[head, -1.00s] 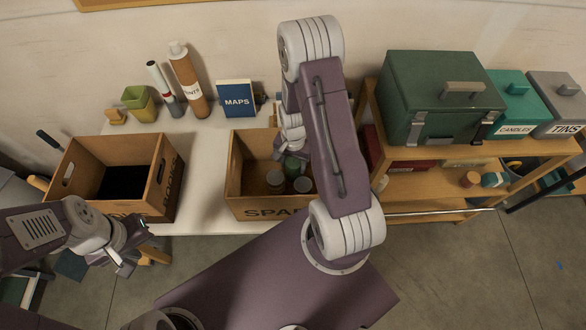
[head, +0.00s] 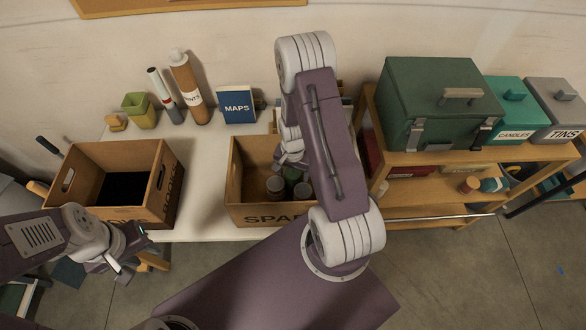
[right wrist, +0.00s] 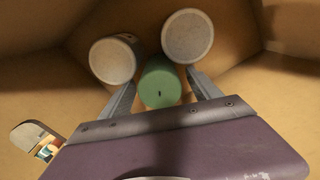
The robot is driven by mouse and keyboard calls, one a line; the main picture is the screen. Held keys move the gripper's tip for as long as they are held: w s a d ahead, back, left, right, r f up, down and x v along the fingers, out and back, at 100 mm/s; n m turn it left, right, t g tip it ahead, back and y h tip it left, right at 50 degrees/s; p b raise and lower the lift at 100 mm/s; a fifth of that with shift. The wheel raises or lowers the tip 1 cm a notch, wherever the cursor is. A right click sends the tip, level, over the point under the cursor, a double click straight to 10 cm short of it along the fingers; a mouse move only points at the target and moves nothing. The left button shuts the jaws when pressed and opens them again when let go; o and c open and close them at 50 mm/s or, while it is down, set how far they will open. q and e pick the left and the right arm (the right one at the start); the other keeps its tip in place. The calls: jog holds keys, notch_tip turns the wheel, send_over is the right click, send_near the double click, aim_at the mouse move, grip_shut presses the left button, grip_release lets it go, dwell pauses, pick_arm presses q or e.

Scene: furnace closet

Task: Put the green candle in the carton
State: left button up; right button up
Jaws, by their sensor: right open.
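The green candle (right wrist: 160,84) stands inside the open carton marked "SPA..." (head: 234,180), its round top with a dark wick towards the camera. In the head view only a bit of green (head: 292,173) shows beneath my right arm. My right gripper (right wrist: 161,77) is open and reaches down into the carton, with one finger on each side of the candle. I cannot tell whether the fingers touch it. My left gripper (head: 125,262) hangs at the lower left, in front of the other carton, and its jaws are too unclear to read.
Two pale-lidded jars (right wrist: 113,60) (right wrist: 187,36) stand close beside the candle. The carton walls surround the right gripper. A second carton (head: 160,190) with a dark inside stands left. A shelf (head: 430,195) with a green toolbox (head: 430,95) stands right.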

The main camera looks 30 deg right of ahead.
notch_tip(320, 180, up, 12)
jog(key=s+a+r+n+t, duration=0.1)
jog(key=s+a+r+n, duration=0.4)
jog(key=a+n, duration=0.4)
jog(key=shift+s+a+r+n, duration=0.25)
jog(key=shift+s+a+n, duration=0.15)
jog(key=shift+s+n, duration=0.4)
